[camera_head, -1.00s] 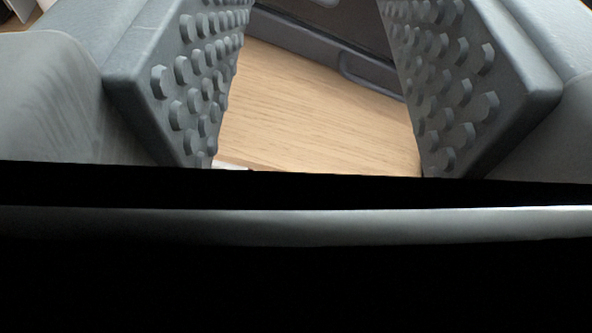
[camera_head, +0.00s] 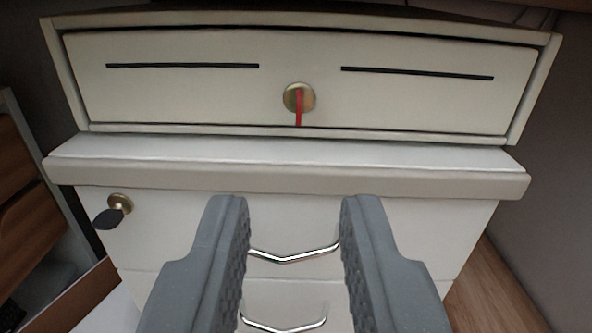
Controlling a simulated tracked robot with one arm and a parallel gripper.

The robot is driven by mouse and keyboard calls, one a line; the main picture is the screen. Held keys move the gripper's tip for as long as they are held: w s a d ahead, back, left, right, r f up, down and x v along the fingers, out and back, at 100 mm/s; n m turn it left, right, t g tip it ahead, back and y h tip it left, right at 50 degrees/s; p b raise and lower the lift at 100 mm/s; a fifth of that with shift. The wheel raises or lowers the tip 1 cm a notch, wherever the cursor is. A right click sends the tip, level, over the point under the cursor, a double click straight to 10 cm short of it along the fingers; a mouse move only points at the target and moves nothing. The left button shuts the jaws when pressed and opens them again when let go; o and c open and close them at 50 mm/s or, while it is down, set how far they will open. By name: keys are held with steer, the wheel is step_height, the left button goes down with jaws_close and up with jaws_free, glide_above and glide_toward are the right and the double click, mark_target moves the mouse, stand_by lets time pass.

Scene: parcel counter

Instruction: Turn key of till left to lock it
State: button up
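The till (camera_head: 200,98) is a wide white drawer box with two dark slots in its front, standing on a white cabinet. Its key (camera_head: 299,108) is red and sits in a round brass lock in the middle of the till front, hanging straight down. My gripper (camera_head: 296,205) is open and empty, its two grey studded fingers apart. It is below the key in the picture, in front of the cabinet drawers, and does not touch the key.
The white cabinet top (camera_head: 290,178) juts out under the till. A second lock with a black key (camera_head: 108,218) is on the cabinet's left. Silver drawer handles (camera_head: 294,258) show between my fingers. Brown wooden furniture (camera_head: 30,200) stands at the left; wooden floor (camera_head: 490,290) shows at the right.

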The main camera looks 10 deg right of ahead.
mark_target(298, 102)
steer(key=shift+m, duration=0.3)
steer(key=shift+b+x, duration=2)
steer(key=shift+x, duration=4.65)
steer(key=shift+d, duration=0.1)
jaws_close()
